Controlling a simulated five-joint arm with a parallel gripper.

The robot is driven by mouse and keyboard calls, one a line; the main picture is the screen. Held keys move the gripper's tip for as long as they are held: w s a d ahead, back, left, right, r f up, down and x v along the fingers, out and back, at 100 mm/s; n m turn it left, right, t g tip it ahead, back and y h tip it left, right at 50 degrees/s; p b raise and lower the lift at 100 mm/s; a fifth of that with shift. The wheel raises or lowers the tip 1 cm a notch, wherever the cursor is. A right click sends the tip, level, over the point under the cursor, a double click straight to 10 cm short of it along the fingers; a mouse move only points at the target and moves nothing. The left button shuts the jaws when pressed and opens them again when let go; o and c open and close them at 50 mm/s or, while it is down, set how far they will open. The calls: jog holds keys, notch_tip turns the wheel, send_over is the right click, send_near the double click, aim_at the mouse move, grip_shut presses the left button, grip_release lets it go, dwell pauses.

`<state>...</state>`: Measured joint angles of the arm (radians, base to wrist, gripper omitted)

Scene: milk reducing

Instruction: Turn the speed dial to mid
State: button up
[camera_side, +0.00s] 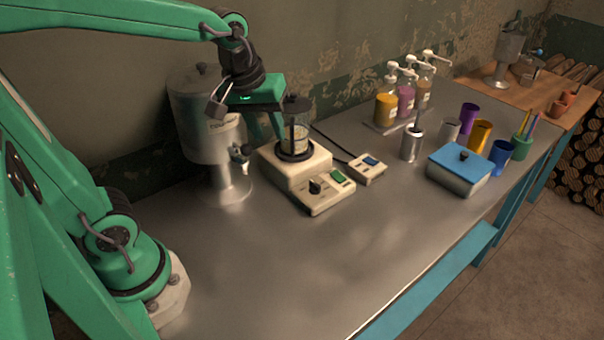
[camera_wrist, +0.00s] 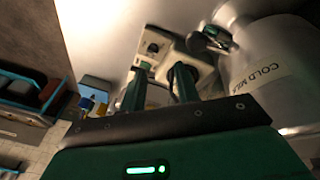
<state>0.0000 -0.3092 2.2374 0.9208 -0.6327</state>
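The black speed dial (camera_side: 315,186) sits on the low front panel of a cream mixer base (camera_side: 285,165), beside a green switch. The dial also shows in the wrist view (camera_wrist: 152,47); its pointer is too small to read. A clear jar with dark bands (camera_side: 300,135) stands upright on the base. My gripper (camera_side: 283,122) is above and behind the dial, beside the jar, and away from the dial. In the wrist view its two fingers (camera_wrist: 160,88) are spread apart. The jar partly shows between them; I cannot tell if they touch it.
A metal cold milk tank (camera_side: 205,125) stands close left of the base. Pump bottles (camera_side: 405,100), cups and a blue box (camera_side: 458,172) stand further right. The front table is clear.

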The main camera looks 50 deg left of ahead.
jog(key=w+f+n+g, duration=0.2)
jog(key=w+f+n, duration=0.25)
jog(key=w, duration=0.25)
jog(key=n+g, duration=0.1)
jog(key=n, duration=0.5)
send_over(315, 183)
notch_tip(315, 183, down, 7)
jog(key=shift+r, duration=0.15)
jog(key=shift+f, duration=0.2)
jog(key=shift+f, duration=3.8)
grip_shut()
